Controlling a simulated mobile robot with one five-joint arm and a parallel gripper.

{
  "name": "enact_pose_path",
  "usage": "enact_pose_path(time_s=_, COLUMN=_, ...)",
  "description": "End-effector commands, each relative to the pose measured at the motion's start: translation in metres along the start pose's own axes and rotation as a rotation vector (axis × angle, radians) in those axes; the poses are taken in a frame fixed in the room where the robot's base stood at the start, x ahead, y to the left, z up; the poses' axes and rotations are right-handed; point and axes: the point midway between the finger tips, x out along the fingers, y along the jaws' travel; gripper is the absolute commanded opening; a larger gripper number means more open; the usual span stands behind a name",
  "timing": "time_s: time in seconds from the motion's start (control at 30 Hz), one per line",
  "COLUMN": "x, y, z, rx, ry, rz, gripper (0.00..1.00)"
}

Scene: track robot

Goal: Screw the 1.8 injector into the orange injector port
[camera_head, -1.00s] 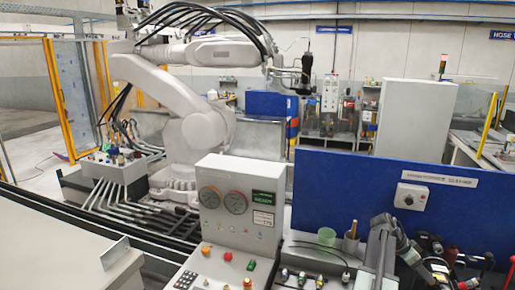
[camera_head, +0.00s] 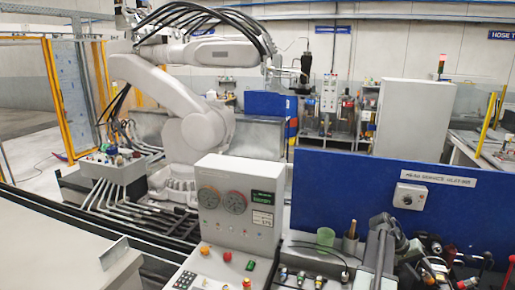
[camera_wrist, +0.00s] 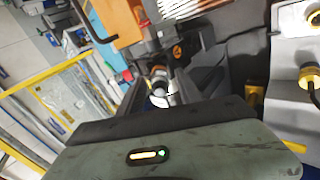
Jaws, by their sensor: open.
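In the wrist view, dark jaw-like parts of my gripper (camera_wrist: 160,82) stand apart around a small round silvery part; I cannot tell whether they touch it. An orange block (camera_wrist: 118,20) lies beyond them at the upper left; I cannot tell whether it is the injector port. In the head view, several small fittings with coloured bands (camera_head: 301,276) stand on the bench at the bottom. Their labels are too small to read, so I cannot tell which is the 1.8 injector. No injector shows clearly in the gripper.
A grey control box with gauges (camera_head: 238,205) stands left of the fittings. A blue panel (camera_head: 335,190) rises behind the bench. A green cup (camera_head: 325,237) stands before it, and dark tools (camera_head: 432,245) crowd the right. A cable loops over the fittings.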

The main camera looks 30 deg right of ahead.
Motion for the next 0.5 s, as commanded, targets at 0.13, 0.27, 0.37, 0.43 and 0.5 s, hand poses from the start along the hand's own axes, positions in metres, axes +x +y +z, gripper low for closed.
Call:
enact_pose_path(time_s=0.13, x=0.0, y=0.0, z=0.0, rx=-0.161, ry=0.0, rz=0.0, gripper=0.42)
enact_pose_path(time_s=0.27, x=0.0, y=0.0, z=0.0, rx=-0.178, ry=0.0, rz=0.0, gripper=0.42)
enact_pose_path(time_s=0.37, x=0.0, y=0.0, z=0.0, rx=-0.176, ry=0.0, rz=0.0, gripper=0.42)
enact_pose_path(time_s=0.43, x=0.0, y=0.0, z=0.0, rx=-0.176, ry=0.0, rz=0.0, gripper=0.42)
enact_pose_path(time_s=0.5, x=-0.0001, y=0.0003, z=0.0001, rx=-0.175, ry=0.0, rz=0.0, gripper=0.42)
